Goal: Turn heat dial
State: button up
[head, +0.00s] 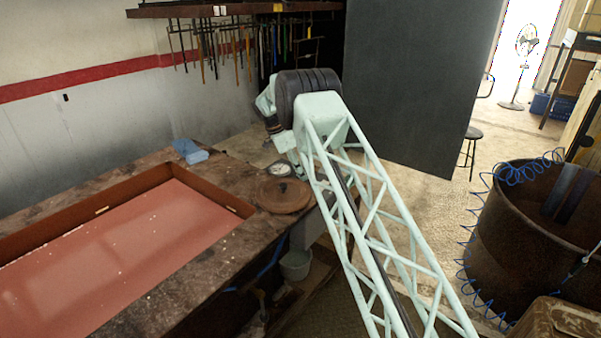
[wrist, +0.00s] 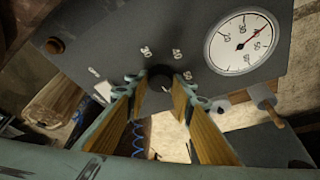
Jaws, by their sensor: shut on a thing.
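The heat dial is a small dark round knob (wrist: 158,78) on a dark grey panel (wrist: 120,45) in the wrist view. Pale numbers ring its upper side. My gripper (wrist: 158,80) has its two wood-toned fingers on either side of the knob, shut on it. The fingertips hide part of the knob's sides. A white round gauge (wrist: 242,42) with a red needle sits to the right of the knob on the same panel. In the head view my arm reaches to the far end of the bench, and the gripper is hidden there.
In the head view a red-floored tray (head: 120,245) fills the bench, with a round brown lid (head: 284,195) near its far corner. A white gauge (head: 279,169) shows beside it. Tools hang from a rack (head: 235,9) behind. A rusty drum (head: 520,235) stands at right.

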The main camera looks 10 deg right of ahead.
jog(key=shift+m+g+p, duration=0.3)
jog(key=shift+m+p, duration=0.1)
jog(key=shift+m, duration=0.4)
jog(key=o, duration=0.8)
jog(key=shift+f, duration=0.1)
jog(key=shift+o, duration=0.2)
jog(key=shift+w, duration=0.1)
jog(key=v, duration=1.2)
jog(key=shift+w+d, duration=0.1)
